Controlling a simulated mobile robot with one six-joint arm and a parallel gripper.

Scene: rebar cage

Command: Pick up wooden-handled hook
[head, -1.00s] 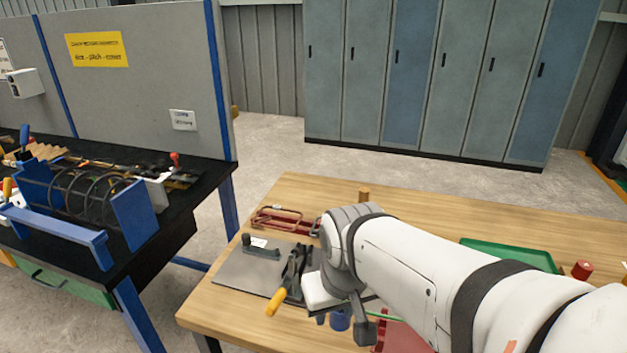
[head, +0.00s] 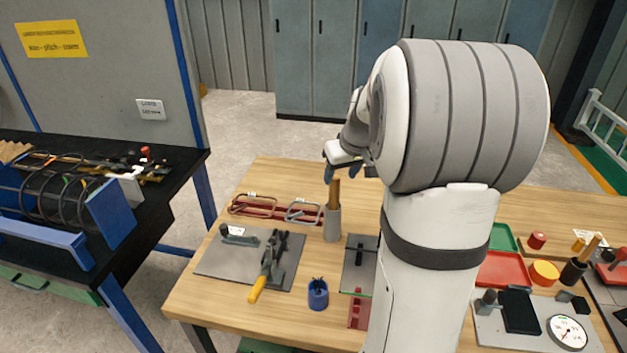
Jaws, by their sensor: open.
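A wooden handle (head: 334,193) stands upright in a grey cylindrical holder (head: 332,222) on the wooden table (head: 225,290). It looks like the wooden-handled hook; any hook end is hidden inside the holder. My gripper (head: 340,172) is open, at the top of this handle. One dark fingertip shows at the handle's upper left; the other finger is partly hidden, and I cannot tell whether they touch it. My arm covers much of the table's middle.
A red rack with clamps (head: 268,208) sits left of the holder. A grey plate (head: 215,258) carries a yellow-handled tool (head: 258,287). A blue cup (head: 318,296) stands in front. Another wooden handle (head: 592,245) stands at right, near red trays.

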